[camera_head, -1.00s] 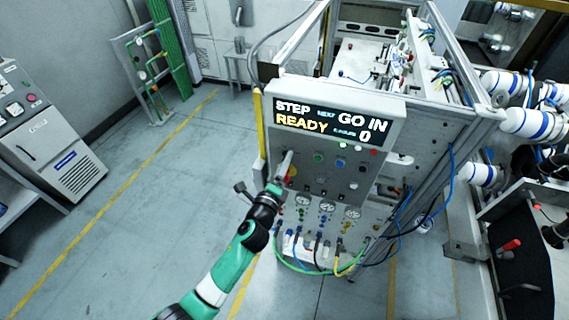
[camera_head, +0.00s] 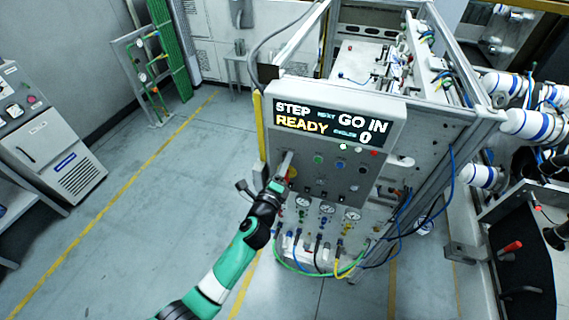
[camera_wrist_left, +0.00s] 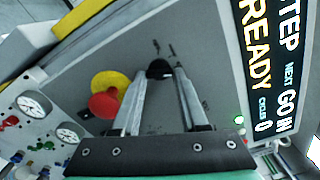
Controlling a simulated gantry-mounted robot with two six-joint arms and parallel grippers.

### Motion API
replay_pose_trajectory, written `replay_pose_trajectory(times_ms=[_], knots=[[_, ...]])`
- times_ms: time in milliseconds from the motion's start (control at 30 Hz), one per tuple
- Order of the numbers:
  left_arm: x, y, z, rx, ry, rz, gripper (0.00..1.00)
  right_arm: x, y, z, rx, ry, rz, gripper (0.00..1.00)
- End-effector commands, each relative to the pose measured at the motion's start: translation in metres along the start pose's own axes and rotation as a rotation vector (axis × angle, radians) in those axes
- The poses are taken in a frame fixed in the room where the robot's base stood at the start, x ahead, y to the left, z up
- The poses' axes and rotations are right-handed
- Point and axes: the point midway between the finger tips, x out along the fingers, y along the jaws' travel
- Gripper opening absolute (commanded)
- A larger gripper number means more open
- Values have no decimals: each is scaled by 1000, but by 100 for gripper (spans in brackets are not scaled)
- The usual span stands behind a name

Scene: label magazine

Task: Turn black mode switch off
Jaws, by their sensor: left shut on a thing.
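The black mode switch (camera_wrist_left: 158,69) is a small dark knob on the grey control panel, with short black marks beside it in the left wrist view. My left gripper (camera_wrist_left: 160,75) has its two pale fingers at either side of the knob and is shut on it. In the head view the left gripper (camera_head: 286,160) is at the upper left of the panel (camera_head: 325,182), below the display, and hides the switch. Which way the knob points is hard to tell. My right gripper is not in view.
A red mushroom button (camera_wrist_left: 103,105) on a yellow base is close beside the left fingers. The display (camera_head: 332,124) reads STEP READY, NEXT GO IN, 0. Gauges (camera_head: 327,208) and hoses are below the panel. The floor to the left is open.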

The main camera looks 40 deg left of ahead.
Motion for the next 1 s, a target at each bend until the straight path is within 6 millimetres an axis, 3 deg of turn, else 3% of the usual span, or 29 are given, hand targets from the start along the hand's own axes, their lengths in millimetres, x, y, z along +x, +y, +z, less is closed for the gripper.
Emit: replay_pose_trajectory(times_ms=[367,1000], knots=[[0,1,0,-128,-2,-1,0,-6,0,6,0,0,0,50],[0,0,0,-705,-2,-2,0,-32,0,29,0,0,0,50]])
